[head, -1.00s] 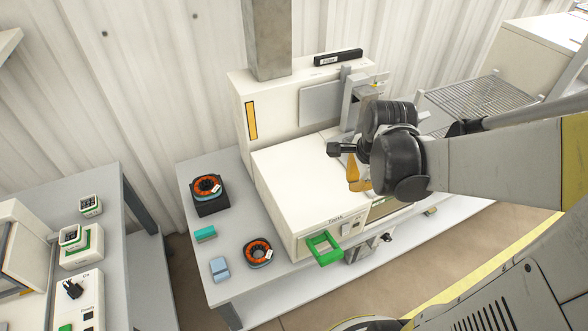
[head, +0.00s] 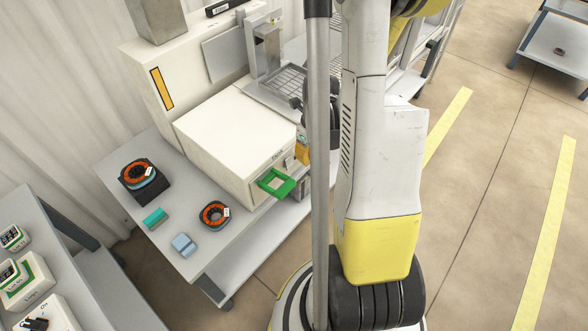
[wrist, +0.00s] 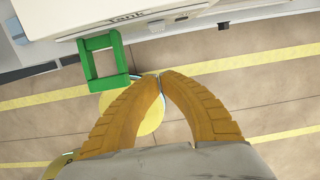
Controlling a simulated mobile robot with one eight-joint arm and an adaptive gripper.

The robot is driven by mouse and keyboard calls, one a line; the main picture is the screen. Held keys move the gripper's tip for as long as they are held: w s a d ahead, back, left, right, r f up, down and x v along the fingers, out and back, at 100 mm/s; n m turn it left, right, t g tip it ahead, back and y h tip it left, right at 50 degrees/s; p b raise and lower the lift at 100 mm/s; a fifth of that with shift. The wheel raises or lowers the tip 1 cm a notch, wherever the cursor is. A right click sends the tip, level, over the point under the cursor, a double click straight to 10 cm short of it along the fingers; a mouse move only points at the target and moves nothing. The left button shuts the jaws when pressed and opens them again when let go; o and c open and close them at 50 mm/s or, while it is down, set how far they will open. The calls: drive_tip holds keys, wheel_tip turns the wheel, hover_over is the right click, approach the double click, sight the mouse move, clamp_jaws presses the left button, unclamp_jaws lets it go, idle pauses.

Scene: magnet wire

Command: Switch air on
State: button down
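The white tank unit (head: 235,135) stands on the grey bench. Its front edge, labelled "Tank", shows at the top of the wrist view (wrist: 90,12), with a green square handle (wrist: 103,62) sticking out. A small light switch plate (wrist: 156,26) and a small dark knob (wrist: 223,26) show along that front, to the right of the handle. I cannot read which control is the air. My gripper (wrist: 160,75) has orange fingers with tips together, nothing seen between them. In the head view the gripper (head: 302,152) is near the tank's front right corner, partly hidden by my arm.
Two orange-wound rings, one on a black block (head: 145,180) and one lower (head: 215,214), lie on the bench (head: 215,262) with a teal block (head: 155,218) and a pale blue block (head: 184,245). Another bench (head: 65,270) with small devices stands left. Floor in front is clear.

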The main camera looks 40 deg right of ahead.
sight(289, 163)
drive_tip(key=w+f+b, duration=0.5)
drive_tip(key=f, duration=0.5)
drive_tip(key=shift+a+f, duration=0.25)
